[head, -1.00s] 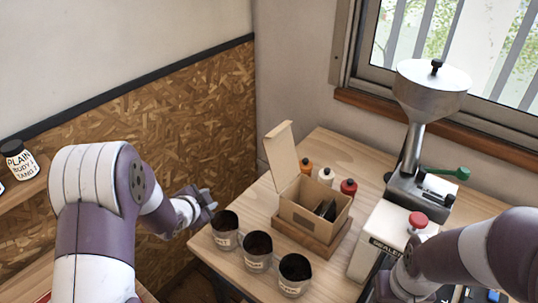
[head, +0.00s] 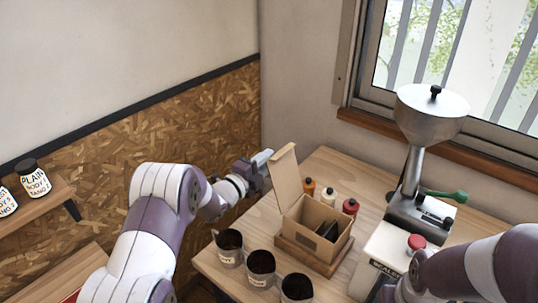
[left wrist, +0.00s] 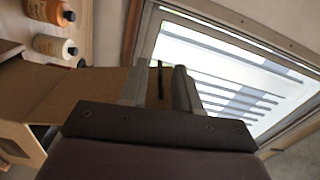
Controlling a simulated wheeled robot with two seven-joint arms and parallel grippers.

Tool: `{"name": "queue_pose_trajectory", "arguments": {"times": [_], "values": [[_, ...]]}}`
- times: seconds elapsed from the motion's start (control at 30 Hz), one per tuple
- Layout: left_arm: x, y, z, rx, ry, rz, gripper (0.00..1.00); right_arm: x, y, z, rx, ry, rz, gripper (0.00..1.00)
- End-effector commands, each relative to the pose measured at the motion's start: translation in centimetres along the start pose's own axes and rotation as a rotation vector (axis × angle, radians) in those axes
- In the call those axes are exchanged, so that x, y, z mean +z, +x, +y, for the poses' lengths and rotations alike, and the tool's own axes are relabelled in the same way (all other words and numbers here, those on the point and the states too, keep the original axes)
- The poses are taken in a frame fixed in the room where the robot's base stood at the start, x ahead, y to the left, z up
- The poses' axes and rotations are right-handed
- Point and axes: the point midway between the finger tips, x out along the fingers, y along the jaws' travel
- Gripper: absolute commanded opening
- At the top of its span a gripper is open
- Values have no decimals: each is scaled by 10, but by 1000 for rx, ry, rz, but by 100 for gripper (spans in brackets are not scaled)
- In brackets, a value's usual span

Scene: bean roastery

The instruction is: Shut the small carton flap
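The small carton (head: 301,214) stands open on a wooden block, with dark packets inside. Its tall flap (head: 286,178) stands up at the left side, leaning slightly back. My left gripper (head: 263,160) is at the upper outer side of the flap, very close to it; I cannot tell whether it touches.
Three cups of dark grounds, one a cup (head: 261,266), stand in front of the carton. Small bottles, one a red bottle (head: 350,206), stand behind it. The sealer (head: 384,247) and a metal hopper machine (head: 430,105) are at right. The chipboard wall (head: 120,130) is at left.

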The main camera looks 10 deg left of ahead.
Motion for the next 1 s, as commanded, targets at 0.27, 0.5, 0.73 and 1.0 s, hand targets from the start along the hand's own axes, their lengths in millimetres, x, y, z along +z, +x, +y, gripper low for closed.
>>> {"name": "queue_pose_trajectory", "arguments": {"times": [0.27, 0.5, 0.73, 1.0], "values": [[0, 16, 0, 0, -1, 0, 32, 0, -5, 0, 0, 0, 0, 0], [0, 16, 1, 0, -2, 0, 15, 0, -5, 0, 0, 0, 0, 0], [0, 16, 2, 2, -2, 0, 0, 0, -5, 0, 0, 0, 0, 0], [0, 15, 3, 5, -3, 0, 0, 0, -5, 0, 0, 0, 0, 0]]}}
